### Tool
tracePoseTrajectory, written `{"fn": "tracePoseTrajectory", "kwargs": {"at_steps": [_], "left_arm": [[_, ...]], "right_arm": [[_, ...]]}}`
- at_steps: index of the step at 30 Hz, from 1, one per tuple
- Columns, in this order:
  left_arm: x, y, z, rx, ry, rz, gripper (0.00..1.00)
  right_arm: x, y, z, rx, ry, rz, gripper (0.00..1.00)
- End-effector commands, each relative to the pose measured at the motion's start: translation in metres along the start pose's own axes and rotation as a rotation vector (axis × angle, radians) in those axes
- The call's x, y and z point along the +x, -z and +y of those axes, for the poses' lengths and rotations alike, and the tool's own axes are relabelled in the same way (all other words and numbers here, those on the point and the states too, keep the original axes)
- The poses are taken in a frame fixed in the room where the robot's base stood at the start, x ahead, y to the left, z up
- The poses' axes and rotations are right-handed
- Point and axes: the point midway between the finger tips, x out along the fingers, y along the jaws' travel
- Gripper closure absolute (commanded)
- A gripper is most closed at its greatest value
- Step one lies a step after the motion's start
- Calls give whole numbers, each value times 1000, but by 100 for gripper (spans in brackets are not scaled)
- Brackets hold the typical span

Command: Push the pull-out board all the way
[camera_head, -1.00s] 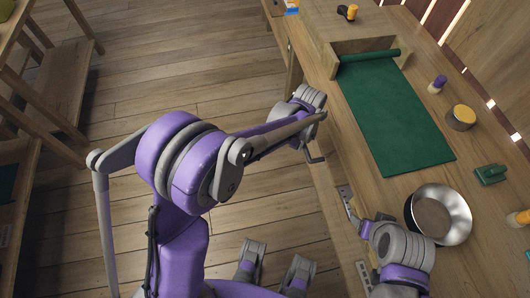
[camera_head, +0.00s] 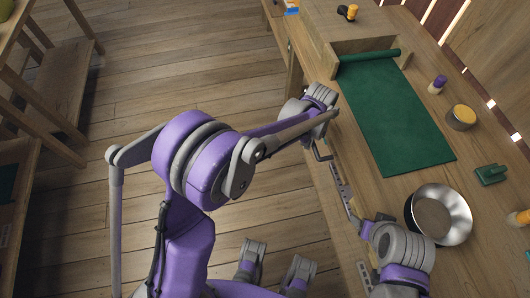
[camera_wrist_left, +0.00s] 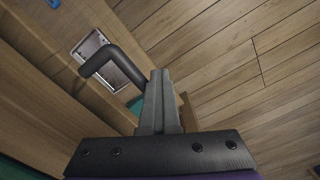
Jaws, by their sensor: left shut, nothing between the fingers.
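My left gripper (camera_head: 318,102) is at the near edge of the workbench (camera_head: 345,262). In the left wrist view its fingers (camera_wrist_left: 160,78) are shut and empty. A dark bent handle (camera_wrist_left: 120,64) lies against or right beside the fingertips; I cannot tell if they touch. It also shows in the head view (camera_head: 321,151), at the bench's near side. A pale framed plate (camera_wrist_left: 90,48) sits behind it. The pull-out board's outline cannot be told clearly from the bench front. My right gripper (camera_head: 372,230) is low over the bench edge, and its fingers are unclear.
A green mat (camera_head: 395,115), a metal bowl (camera_head: 456,207), a yellow-topped jar (camera_head: 461,117) and a green block (camera_head: 491,175) are on the bench.

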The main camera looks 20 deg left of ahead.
Motion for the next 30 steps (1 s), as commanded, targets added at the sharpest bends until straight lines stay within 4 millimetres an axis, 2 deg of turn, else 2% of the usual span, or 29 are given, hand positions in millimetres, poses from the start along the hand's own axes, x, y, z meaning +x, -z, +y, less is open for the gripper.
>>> {"fn": "tracePoseTrajectory", "kwargs": {"at_steps": [17, 30], "left_arm": [[-1, -8, -14, 0, -1, 0, 100], [-31, -7, -13, 0, 0, 0, 100]], "right_arm": [[2, -1, 0, 0, 0, -1, 30], [-16, 10, 0, 0, 0, 6, 30]]}}
